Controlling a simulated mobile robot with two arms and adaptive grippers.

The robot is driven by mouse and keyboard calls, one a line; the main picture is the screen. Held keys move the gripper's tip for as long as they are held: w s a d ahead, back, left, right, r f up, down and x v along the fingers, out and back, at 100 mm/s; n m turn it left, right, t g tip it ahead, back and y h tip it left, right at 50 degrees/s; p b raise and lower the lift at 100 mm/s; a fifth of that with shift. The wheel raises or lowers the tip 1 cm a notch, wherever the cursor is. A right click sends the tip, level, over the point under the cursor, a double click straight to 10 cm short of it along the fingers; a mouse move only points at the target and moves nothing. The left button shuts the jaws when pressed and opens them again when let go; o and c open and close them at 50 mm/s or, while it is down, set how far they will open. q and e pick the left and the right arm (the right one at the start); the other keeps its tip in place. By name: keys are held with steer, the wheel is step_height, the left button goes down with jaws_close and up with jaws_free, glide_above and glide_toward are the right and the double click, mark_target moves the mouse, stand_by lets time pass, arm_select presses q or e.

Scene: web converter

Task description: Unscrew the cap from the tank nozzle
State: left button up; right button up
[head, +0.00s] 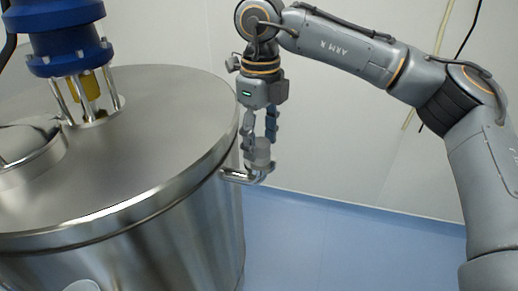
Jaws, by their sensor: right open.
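The large steel tank (130,215) fills the left side of the head view. Its nozzle (238,177) is a short metal pipe that sticks out from the tank's right side and bends upward. A grey cylindrical cap (258,155) sits upright on the nozzle's end. My right gripper (259,143) points straight down over the cap, with its fingers apart on either side of the cap's upper part. It is open; whether the fingers touch the cap cannot be told. My left gripper is not in view.
A blue motor (60,30) on a metal mount and a domed hatch (28,145) stand on the tank lid (165,125). Blue floor (340,245) and a white wall (345,130) lie right of the tank, with free room there. Cables hang on the wall at upper right.

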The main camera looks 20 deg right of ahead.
steer(key=shift+m, duration=1.2)
steer(key=shift+f+m+b, duration=0.15)
steer(key=shift+m+b, duration=0.6)
steer(key=shift+m, duration=1.25)
steer(key=shift+m+b, duration=0.75)
steer(key=shift+m, duration=1.25)
